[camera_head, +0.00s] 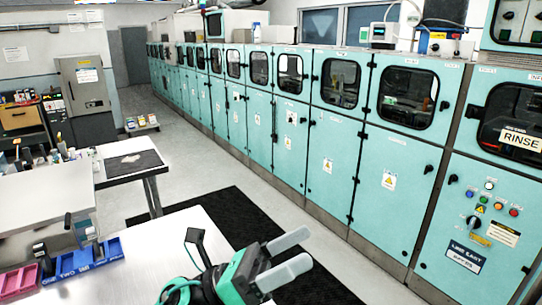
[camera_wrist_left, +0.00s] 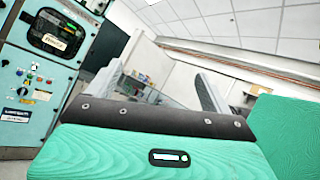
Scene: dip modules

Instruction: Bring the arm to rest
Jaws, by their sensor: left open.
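My left gripper (camera_head: 305,250) is in the lower middle of the head view, at the right edge of the near table. Its two pale grey fingers point right and stand apart with nothing between them. The green and black wrist is behind them. In the left wrist view the gripper (camera_wrist_left: 158,82) also shows, with its two fingers apart and empty, and the room is tilted behind it. My right gripper is in neither view.
The near table (camera_head: 175,255) bears a blue bin (camera_head: 85,258) and a pink bin (camera_head: 25,280) at its left. A row of teal cabinets (camera_head: 330,165) runs along the right. A dark floor mat (camera_head: 235,235) lies between. A second table (camera_head: 115,175) stands behind.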

